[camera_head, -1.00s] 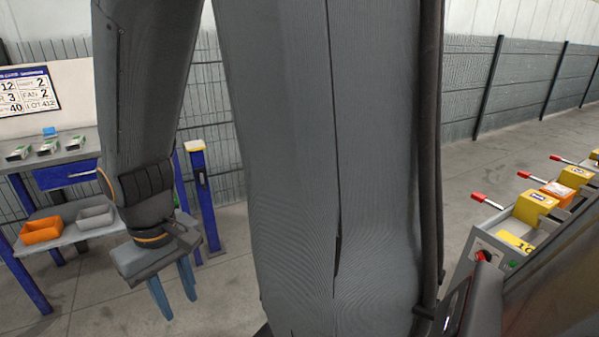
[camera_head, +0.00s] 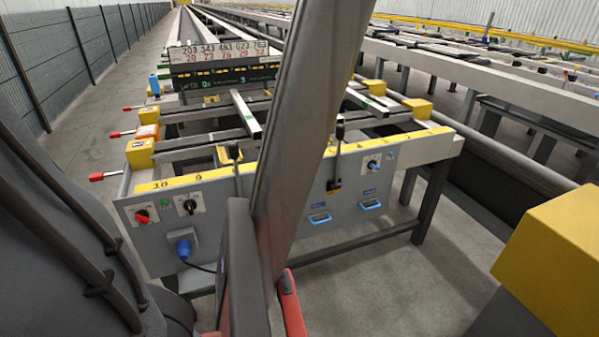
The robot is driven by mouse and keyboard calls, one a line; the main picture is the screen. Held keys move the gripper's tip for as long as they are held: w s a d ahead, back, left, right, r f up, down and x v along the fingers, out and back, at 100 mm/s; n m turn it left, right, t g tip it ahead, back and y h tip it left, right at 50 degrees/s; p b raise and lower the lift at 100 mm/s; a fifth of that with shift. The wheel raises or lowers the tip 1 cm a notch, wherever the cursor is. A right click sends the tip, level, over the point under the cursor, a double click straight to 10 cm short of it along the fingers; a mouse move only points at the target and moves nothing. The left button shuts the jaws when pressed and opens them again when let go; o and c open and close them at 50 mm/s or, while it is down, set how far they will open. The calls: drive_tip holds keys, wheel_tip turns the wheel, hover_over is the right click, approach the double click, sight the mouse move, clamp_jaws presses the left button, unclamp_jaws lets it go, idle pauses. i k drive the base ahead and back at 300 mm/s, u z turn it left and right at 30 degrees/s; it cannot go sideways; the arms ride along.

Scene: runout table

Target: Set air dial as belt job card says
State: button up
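A grey control panel (camera_head: 280,200) runs along the front of the runout table. At its right is a blue dial (camera_head: 374,166) on a white plate. At its left are a black dial (camera_head: 190,207) on a white plate and a red knob (camera_head: 142,216) with a small green button beside it. The dial labels are too small to read, so I cannot tell which is the air dial. The belt job card is out of view now.
A number board (camera_head: 222,62) stands behind the panel. Two black levers rise at the panel, and blue handles (camera_head: 319,218) sit low on it. Red-tipped levers (camera_head: 104,176) stick out at left. A yellow block (camera_head: 556,262) is close at right. Floor is clear before the panel's right part.

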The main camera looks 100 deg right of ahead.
sight(372, 163)
drive_tip(key=z, duration=0.8)
drive_tip(key=k, duration=0.85)
drive_tip(key=z, duration=2.05)
drive_tip(key=i, duration=0.45)
